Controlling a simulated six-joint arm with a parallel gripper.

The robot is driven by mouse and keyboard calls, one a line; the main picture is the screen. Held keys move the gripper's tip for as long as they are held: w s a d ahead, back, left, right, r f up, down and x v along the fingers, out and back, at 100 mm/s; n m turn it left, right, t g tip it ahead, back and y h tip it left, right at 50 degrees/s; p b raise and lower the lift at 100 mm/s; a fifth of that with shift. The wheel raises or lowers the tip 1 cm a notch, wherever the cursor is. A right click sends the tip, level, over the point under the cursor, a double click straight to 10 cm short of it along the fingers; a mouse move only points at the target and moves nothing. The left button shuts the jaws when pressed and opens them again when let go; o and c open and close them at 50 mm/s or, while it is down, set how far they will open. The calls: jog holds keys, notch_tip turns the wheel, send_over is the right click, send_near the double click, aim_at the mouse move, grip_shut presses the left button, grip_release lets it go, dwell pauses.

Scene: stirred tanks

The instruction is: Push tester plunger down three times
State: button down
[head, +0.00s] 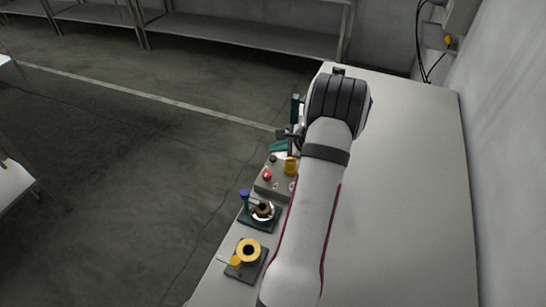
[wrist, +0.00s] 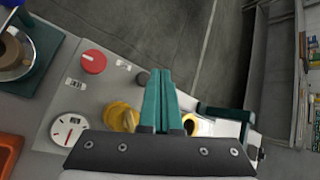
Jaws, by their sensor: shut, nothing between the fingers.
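My gripper (wrist: 160,72) is in the wrist view, its two teal fingers together and empty. They point past the edge of a grey box (wrist: 110,85). In the head view my arm hides most of the gripper. The grey box (head: 272,190) carries a red knob (wrist: 93,62), a white dial (wrist: 68,129) and a yellow rounded part (wrist: 118,116). A second yellow ring with a dark centre (wrist: 193,126) shows just right of the fingers, and a dark teal block (wrist: 228,114) lies beyond it. I cannot tell which part is the tester plunger, or whether the fingers touch anything.
A teal base with a brown pot (head: 264,209) stands beside the grey box, and a dark plate with a yellow ring (head: 248,250) stands nearer. An orange tray (wrist: 10,154) shows at lower left. The table (head: 410,190) is clear at right; its left edge drops to floor.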

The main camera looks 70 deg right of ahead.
jog(key=shift+r, duration=2.15)
dwell(0.8)
notch_tip(320, 180, up, 4)
jog(key=shift+f, duration=0.1)
jog(key=shift+f, duration=4.4)
jog(key=shift+f, duration=0.4)
